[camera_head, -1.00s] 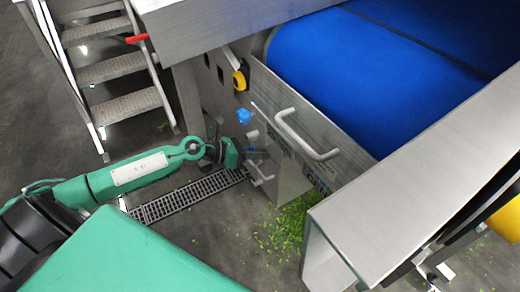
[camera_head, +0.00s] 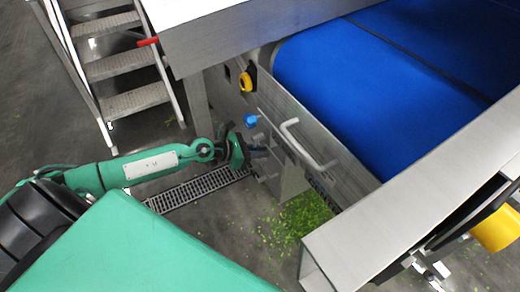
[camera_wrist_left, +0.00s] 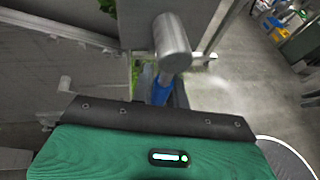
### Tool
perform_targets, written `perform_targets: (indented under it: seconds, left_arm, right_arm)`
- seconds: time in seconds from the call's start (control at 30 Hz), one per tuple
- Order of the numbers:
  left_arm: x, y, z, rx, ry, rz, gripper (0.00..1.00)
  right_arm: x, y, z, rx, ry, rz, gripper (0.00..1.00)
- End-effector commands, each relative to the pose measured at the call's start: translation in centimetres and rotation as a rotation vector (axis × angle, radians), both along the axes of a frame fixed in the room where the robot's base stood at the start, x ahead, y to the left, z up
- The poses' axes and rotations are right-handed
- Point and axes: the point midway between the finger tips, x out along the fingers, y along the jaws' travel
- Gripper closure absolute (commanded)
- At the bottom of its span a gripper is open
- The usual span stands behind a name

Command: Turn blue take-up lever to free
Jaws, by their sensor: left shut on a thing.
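The blue take-up lever (camera_wrist_left: 160,90) shows in the left wrist view as a short blue bar below a grey cylinder end, partly hidden behind my gripper's dark front edge. My left gripper (camera_head: 260,152) is shut on it, low against the machine's steel side panel. In the head view the lever is mostly hidden by the gripper, and its exact angle cannot be told. My right gripper is not in view.
A blue knob (camera_head: 251,120) and a yellow switch (camera_head: 246,82) sit on the panel above my gripper. A steel handle (camera_head: 305,145) juts out to the right. Steps (camera_head: 115,70) stand at the left. Greens (camera_head: 300,218) lie on the floor near a drain grate (camera_head: 195,189).

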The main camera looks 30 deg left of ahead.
Motion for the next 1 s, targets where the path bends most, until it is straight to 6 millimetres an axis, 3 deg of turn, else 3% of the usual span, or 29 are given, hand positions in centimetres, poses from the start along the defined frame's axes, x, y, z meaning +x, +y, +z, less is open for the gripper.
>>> perform_targets:
  seconds: [0.3,0.33,0.43,0.77,1.0]
  left_arm:
    - [0.1,0.2,0.0,0.007,-0.005,0.001,1.00]
    - [0.1,0.2,0.0,0.007,-0.005,0.001,0.83]
    - [0.1,0.2,0.0,0.007,-0.005,0.000,0.63]
    - [-0.1,0.2,0.0,0.005,-0.003,0.000,0.63]
    - [-1.9,1.7,0.7,0.007,-0.001,0.000,0.63]
  right_arm:
    - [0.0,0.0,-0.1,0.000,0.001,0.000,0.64]
    - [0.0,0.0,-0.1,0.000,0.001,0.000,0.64]
    - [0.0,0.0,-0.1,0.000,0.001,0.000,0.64]
    - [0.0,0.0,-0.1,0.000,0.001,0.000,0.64]
    - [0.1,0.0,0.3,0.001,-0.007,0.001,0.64]
